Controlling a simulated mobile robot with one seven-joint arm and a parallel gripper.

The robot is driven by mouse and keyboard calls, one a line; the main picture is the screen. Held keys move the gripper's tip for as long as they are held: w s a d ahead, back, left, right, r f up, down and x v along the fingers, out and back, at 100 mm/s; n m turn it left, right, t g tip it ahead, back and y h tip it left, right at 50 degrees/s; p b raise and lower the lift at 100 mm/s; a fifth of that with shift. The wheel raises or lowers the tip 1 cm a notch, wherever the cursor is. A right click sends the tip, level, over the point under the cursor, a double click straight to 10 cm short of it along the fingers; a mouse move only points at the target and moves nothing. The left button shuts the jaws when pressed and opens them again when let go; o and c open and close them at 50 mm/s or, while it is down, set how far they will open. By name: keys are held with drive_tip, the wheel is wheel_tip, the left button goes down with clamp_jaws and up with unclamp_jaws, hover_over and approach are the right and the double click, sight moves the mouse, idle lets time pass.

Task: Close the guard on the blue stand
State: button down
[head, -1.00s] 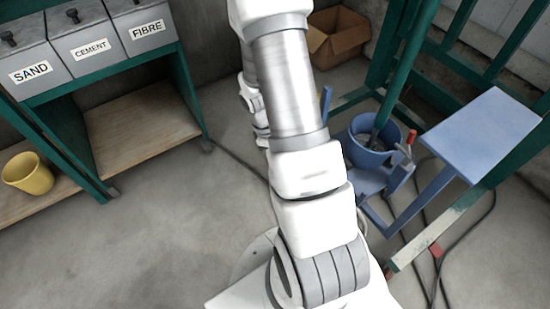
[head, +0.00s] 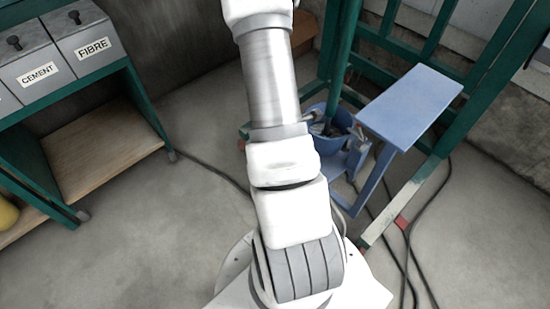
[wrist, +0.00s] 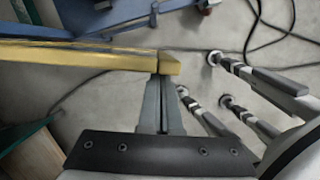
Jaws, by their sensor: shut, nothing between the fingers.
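The blue stand (head: 375,182) is right of my arm in the head view, with a flat blue plate (head: 410,103) on top. A blue bucket (head: 340,118) sits beside it, partly hidden by my arm. I cannot make out the guard for sure. In the wrist view my gripper (wrist: 165,77) is shut and empty. A long yellow bar (wrist: 85,57) runs from the left edge to the fingertips; I cannot tell whether they touch or whether it is the guard. A blue part (wrist: 200,4) shows at the top. The head view hides my gripper.
A green frame (head: 440,150) stands behind the stand. Black cables (head: 408,245) lie on the floor at right. A green shelf (head: 150,110) with bins marked CEMENT (head: 38,75) and FIBRE (head: 93,46) is at left.

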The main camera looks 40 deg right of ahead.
drive_tip(key=s+d+n+t+p, duration=0.1)
drive_tip(key=d+n+p, duration=0.3)
drive_tip(key=d, duration=0.7)
drive_tip(key=shift+s, duration=0.9)
drive_tip(key=shift+d, duration=0.15)
